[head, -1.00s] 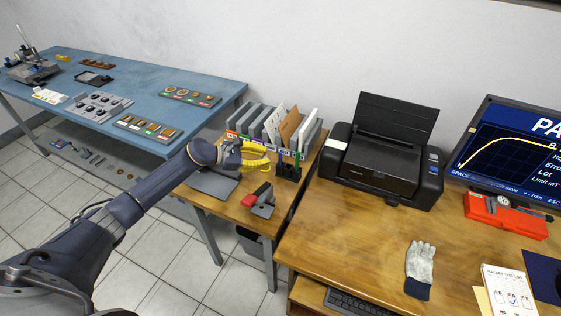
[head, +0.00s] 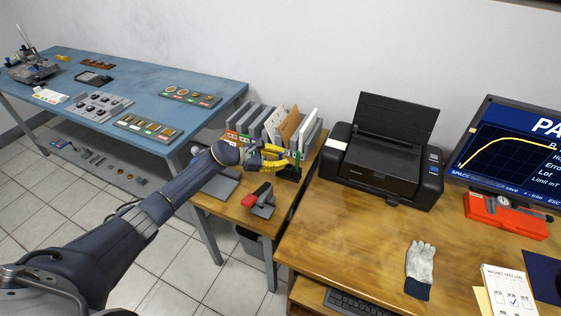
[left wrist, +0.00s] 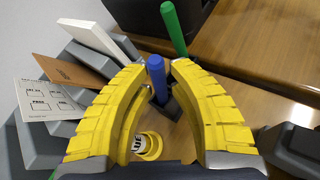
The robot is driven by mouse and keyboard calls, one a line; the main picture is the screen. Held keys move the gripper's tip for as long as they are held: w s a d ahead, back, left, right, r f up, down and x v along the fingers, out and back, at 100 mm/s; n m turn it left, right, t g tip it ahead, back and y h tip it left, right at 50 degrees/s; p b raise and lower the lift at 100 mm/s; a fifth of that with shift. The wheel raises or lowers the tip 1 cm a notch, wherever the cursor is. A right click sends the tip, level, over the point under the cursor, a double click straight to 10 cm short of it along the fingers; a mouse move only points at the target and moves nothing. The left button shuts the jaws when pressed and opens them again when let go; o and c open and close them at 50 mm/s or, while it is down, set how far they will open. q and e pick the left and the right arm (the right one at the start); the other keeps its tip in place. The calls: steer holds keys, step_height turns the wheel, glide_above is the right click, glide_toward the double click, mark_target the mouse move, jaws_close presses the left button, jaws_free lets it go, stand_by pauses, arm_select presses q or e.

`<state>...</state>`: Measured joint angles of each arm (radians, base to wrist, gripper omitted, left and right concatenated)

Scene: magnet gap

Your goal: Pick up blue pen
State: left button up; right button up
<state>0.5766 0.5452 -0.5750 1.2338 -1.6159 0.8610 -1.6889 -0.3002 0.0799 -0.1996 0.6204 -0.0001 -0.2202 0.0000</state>
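The blue pen (left wrist: 156,80) stands upright in a dark holder (left wrist: 172,106), seen in the left wrist view. My left gripper (left wrist: 160,66) has yellow fingers spread apart, with the pen's upper part between their tips and no clear grip on it. In the head view my left gripper (head: 292,158) is at the pen holder (head: 290,173) on the small wooden table; I cannot make out the blue pen there. A green pen (left wrist: 174,28) stands just beyond the fingertips. My right gripper is not in view.
Grey file holders (head: 255,118) with papers and a brown folder (head: 290,127) stand close behind the gripper. A red-and-grey tool (head: 262,200) sits in front. A yellow-ringed round item (left wrist: 149,146) lies below the fingers. The printer (head: 385,155) stands to the right.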

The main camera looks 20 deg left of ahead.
arm_select(q)
steer(key=shift+o, duration=0.4)
jaws_close()
